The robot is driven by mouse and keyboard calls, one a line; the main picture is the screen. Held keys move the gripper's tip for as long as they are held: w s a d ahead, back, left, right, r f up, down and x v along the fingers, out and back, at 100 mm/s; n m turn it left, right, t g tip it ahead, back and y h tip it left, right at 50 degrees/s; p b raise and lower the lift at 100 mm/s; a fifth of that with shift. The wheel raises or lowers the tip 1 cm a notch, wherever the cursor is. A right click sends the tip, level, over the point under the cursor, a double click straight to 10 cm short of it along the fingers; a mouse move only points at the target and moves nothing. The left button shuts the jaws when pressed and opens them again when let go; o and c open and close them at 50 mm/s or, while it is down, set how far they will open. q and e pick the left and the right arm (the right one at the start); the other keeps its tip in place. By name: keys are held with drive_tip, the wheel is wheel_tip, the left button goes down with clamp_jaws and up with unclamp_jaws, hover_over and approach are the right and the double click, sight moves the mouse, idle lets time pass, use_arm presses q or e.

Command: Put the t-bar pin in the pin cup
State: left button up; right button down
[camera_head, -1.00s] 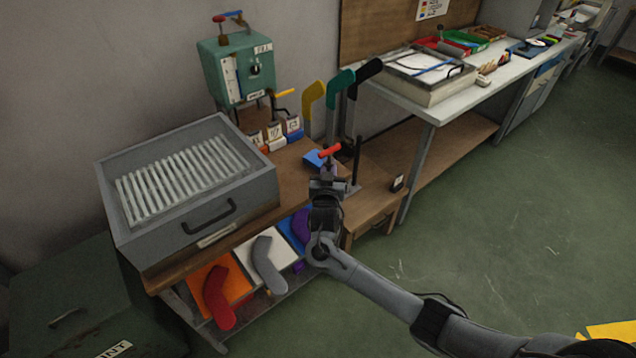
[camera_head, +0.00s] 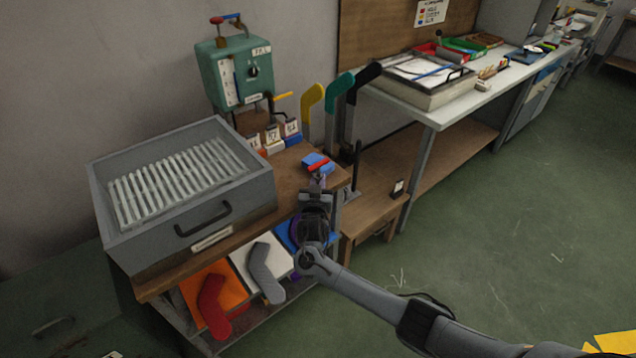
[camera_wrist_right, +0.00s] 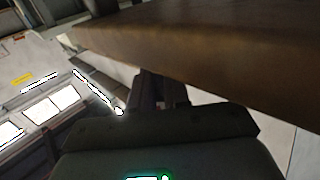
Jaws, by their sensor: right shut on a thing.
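The t-bar pin (camera_head: 317,165) shows as a red crossbar on a short stem. My right gripper (camera_head: 318,190) is shut on it below the bar, at the front right corner of the wooden bench (camera_head: 283,190). The red bar overlaps a blue block (camera_head: 327,170) on the bench in the head view; I cannot tell whether they touch. I cannot make out the pin cup for certain. In the right wrist view the gripper fingers (camera_wrist_right: 162,92) are dark and partly hidden, below the brown bench edge (camera_wrist_right: 200,50). My left gripper is not in view.
A grey drawer box (camera_head: 180,180) with a ribbed top fills the bench's left part. Small labelled blocks (camera_head: 273,140) stand behind. A dark upright post (camera_head: 356,165) and yellow, teal and black foot forms (camera_head: 337,90) stand to the right. Forms lie on the lower shelf.

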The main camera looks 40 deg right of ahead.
drive_tip(key=shift+f, duration=0.2)
drive_tip(key=c, duration=1.1)
unclamp_jaws()
drive_tip(key=shift+r, duration=0.1)
drive_tip(key=shift+r, duration=0.1)
